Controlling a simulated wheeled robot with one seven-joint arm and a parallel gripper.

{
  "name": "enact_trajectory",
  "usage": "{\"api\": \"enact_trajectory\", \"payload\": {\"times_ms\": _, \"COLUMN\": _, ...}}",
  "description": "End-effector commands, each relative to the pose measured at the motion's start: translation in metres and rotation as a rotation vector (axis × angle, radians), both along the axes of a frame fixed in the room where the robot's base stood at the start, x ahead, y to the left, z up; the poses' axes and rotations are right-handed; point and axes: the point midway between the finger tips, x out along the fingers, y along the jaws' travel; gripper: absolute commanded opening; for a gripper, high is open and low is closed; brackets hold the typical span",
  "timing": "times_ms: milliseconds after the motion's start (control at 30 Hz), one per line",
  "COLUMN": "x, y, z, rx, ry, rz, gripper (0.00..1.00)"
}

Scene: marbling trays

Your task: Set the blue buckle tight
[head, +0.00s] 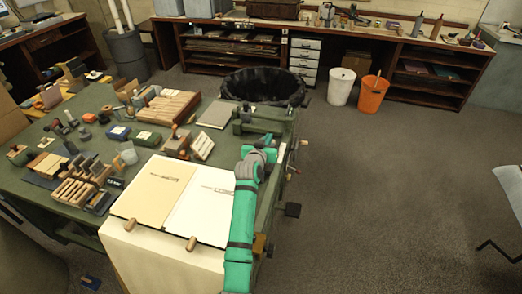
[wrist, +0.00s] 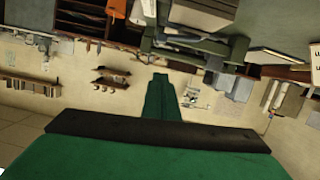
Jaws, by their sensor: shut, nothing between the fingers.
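I cannot make out a blue buckle for sure in either view. A small dark thing with a blue patch (head: 90,282) lies low at the left edge of the head view, too small to tell. My green-sleeved arm rises along the right side of the table in the head view. My gripper (head: 268,142) is at its far end by the table's right edge, shut and apparently empty, its fingers too small to make out. The wrist view shows the room upside down, with green and black parts close to the camera and no clear fingers.
The green table (head: 52,222) is crowded with small tools, blocks and a small blue box (head: 118,132). A black bin (head: 265,88), white bucket (head: 341,86) and orange bucket (head: 372,94) stand behind.

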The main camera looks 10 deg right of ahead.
Motion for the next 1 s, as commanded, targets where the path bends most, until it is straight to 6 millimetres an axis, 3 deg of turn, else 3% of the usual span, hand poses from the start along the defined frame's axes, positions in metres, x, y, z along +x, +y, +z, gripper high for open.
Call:
{"api": "enact_trajectory", "payload": {"times_ms": 300, "x": -0.051, "y": 0.033, "z": 0.012, "rx": -0.002, "ry": 0.0, "rz": 0.004, "gripper": 0.0}}
{"api": "enact_trajectory", "payload": {"times_ms": 500, "x": -0.073, "y": 0.047, "z": 0.019, "rx": -0.002, "ry": 0.0, "rz": 0.004, "gripper": 0.0}}
{"api": "enact_trajectory", "payload": {"times_ms": 1000, "x": -0.082, "y": 0.052, "z": 0.022, "rx": -0.001, "ry": 0.001, "rz": 0.002, "gripper": 0.0}}
